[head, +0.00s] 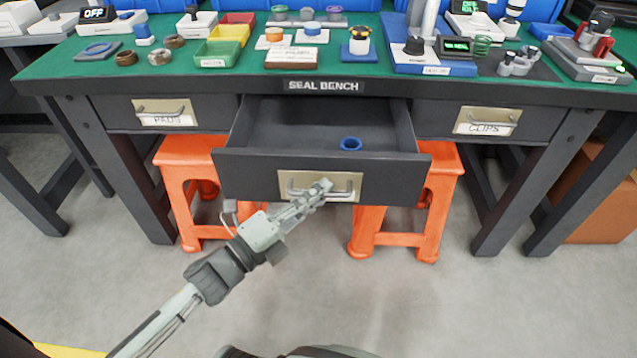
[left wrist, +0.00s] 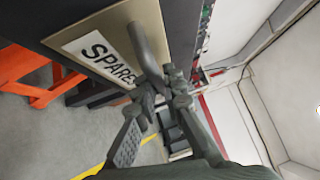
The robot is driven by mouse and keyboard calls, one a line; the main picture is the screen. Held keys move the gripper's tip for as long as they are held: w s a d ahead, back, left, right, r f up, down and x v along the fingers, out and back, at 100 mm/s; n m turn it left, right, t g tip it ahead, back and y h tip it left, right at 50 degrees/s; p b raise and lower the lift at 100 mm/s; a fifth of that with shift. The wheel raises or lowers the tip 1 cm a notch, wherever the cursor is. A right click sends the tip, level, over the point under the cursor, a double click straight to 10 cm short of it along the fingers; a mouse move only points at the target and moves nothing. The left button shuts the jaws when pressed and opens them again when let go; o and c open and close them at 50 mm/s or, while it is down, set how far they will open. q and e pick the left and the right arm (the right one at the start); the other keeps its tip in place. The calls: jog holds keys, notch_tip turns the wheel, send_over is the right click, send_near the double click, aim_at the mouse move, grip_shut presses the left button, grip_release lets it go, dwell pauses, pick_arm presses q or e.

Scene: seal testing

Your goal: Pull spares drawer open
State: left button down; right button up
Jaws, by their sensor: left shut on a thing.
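The spares drawer (head: 250,175) is the middle drawer under the bench and stands pulled out, its inside showing. A blue ring (head: 350,144) lies inside it, toward the right. My left gripper (head: 322,188) is at the drawer front, shut on the drawer's metal handle (head: 345,195). In the left wrist view, the fingers (left wrist: 160,88) close around the handle bar (left wrist: 146,48), beside the label (left wrist: 100,55) reading SPARES. The fingers partly cover the handle and label in the head view. My right gripper is not in view.
The pads drawer (head: 115,113) on the left and the clips drawer (head: 540,128) on the right are shut. Orange stools (head: 185,160) stand beneath the bench, close below the open drawer. The green bench top (head: 345,78) holds seals, trays and test devices. The floor in front is clear.

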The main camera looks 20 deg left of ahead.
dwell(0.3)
pick_arm(q)
jog(key=c, duration=1.6)
grip_release()
jog(key=shift+s, duration=0.1)
jog(key=v, duration=1.2)
